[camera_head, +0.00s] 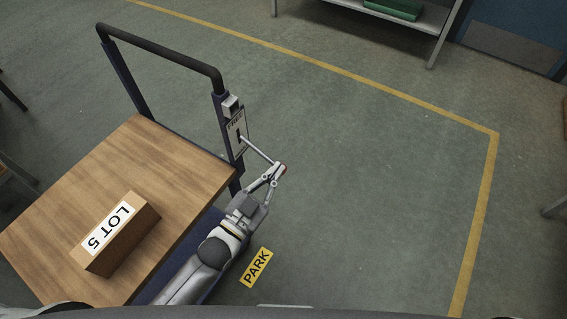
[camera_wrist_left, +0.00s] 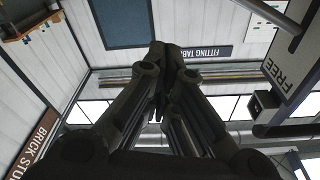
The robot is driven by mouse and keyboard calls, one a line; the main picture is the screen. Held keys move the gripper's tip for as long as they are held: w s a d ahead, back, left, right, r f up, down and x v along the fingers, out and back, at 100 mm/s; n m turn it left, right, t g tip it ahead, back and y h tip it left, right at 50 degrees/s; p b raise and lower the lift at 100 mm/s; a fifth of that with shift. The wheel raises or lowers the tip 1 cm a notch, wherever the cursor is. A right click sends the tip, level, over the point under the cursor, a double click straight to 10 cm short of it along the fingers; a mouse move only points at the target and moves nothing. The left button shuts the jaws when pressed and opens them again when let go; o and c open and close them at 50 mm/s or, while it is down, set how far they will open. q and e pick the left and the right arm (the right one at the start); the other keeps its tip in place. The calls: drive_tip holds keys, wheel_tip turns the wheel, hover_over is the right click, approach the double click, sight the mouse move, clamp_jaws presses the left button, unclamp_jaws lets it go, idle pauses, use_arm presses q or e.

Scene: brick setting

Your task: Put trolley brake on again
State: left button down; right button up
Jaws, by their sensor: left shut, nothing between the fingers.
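The trolley (camera_head: 190,146) has a wooden top, a dark push handle and a blue-grey frame. On its right handle post is a white plate (camera_head: 237,133) marked FREE, also at the right edge of the left wrist view (camera_wrist_left: 288,72). My right gripper is out of view.
A cardboard box (camera_head: 115,234) labelled LOT 5 lies on the trolley top. A yellow PARK label (camera_head: 255,267) is on the floor beside my left arm. A yellow floor line (camera_head: 385,88) bounds free floor to the right. A shelf (camera_head: 425,22) stands at the back.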

use_arm(q)
drive_tip(key=v, duration=0.5)
drive_tip(key=shift+a+b, duration=0.3)
drive_tip(key=s+a+f+n+g+y, duration=0.1)
drive_tip(key=s+a+f+g+y, duration=0.15)
drive_tip(key=f, duration=0.75)
drive_tip(key=s+a+f+n+g+y, duration=0.15)
drive_tip(key=a+f, duration=0.25)
drive_tip(key=f, duration=0.6)
drive_tip(key=s+a+f+n+g+y, duration=0.2)
drive_tip(key=a+f+g+y, duration=0.15)
drive_tip(key=f, duration=0.75)
drive_tip(key=s+a+f+n+g+y, duration=0.1)
drive_tip(key=s+a+f+g, duration=0.1)
drive_tip(key=s+f, duration=0.3)
drive_tip(key=s+a+f+n+g+y, duration=0.1)
drive_tip(key=s+f, duration=0.5)
drive_tip(key=s, duration=0.7)
drive_tip(key=s+a+f+n+g+y, duration=0.1)
drive_tip(key=s+a+f+g, duration=0.2)
drive_tip(key=s, duration=0.6)
wheel_tip(320, 180, down, 3)
drive_tip(key=shift+a+f+g, duration=0.1)
drive_tip(key=shift+a+g, duration=0.3)
drive_tip(key=shift+g, duration=0.65)
